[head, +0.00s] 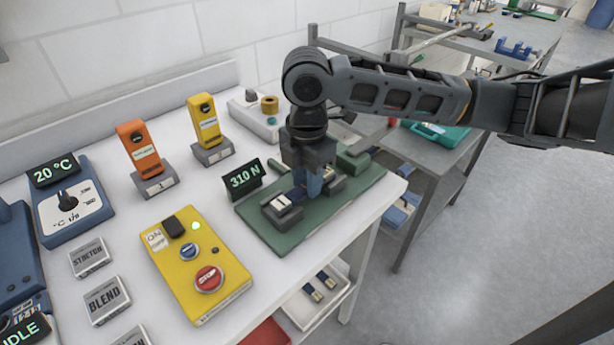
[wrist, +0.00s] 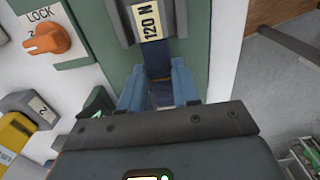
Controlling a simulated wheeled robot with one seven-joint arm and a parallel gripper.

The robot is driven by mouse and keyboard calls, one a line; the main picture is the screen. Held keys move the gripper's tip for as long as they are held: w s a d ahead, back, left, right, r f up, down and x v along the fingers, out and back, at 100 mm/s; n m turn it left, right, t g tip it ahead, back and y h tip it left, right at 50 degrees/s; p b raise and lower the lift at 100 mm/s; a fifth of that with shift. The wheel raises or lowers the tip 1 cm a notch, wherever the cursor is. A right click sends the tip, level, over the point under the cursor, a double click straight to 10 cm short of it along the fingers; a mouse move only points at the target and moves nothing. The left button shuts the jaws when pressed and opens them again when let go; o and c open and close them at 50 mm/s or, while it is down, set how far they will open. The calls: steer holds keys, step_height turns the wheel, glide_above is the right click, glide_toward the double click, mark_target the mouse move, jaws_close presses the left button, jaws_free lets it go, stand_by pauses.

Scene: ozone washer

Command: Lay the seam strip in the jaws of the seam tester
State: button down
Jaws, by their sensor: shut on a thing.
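The seam tester has a green base (head: 340,205) with two grey jaw blocks. My gripper (head: 307,188) points down between the jaws, with its blue fingers low over the base. In the wrist view the fingers (wrist: 158,92) are shut on the dark blue seam strip (wrist: 157,58). The strip's cream end, marked 120 N (wrist: 151,22), lies at the near-left jaw (head: 283,213), between its grey sides. I cannot tell whether it rests on the jaw floor. The other jaw (head: 333,184) is partly hidden behind my gripper, and so is the strip's other end.
A 310 N display (head: 243,178) stands beside the tester. An orange LOCK knob (wrist: 46,38) shows in the wrist view. A yellow box with a red stop button (head: 208,278) is at front left. Yellow (head: 204,120) and orange (head: 139,148) devices stand behind. A lower tray (head: 318,300) holds more strips.

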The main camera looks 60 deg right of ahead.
steer(key=shift+f, duration=0.1)
steer(key=c, duration=1.3)
jaws_free()
steer(key=shift+f, duration=0.1)
steer(key=o, duration=0.5)
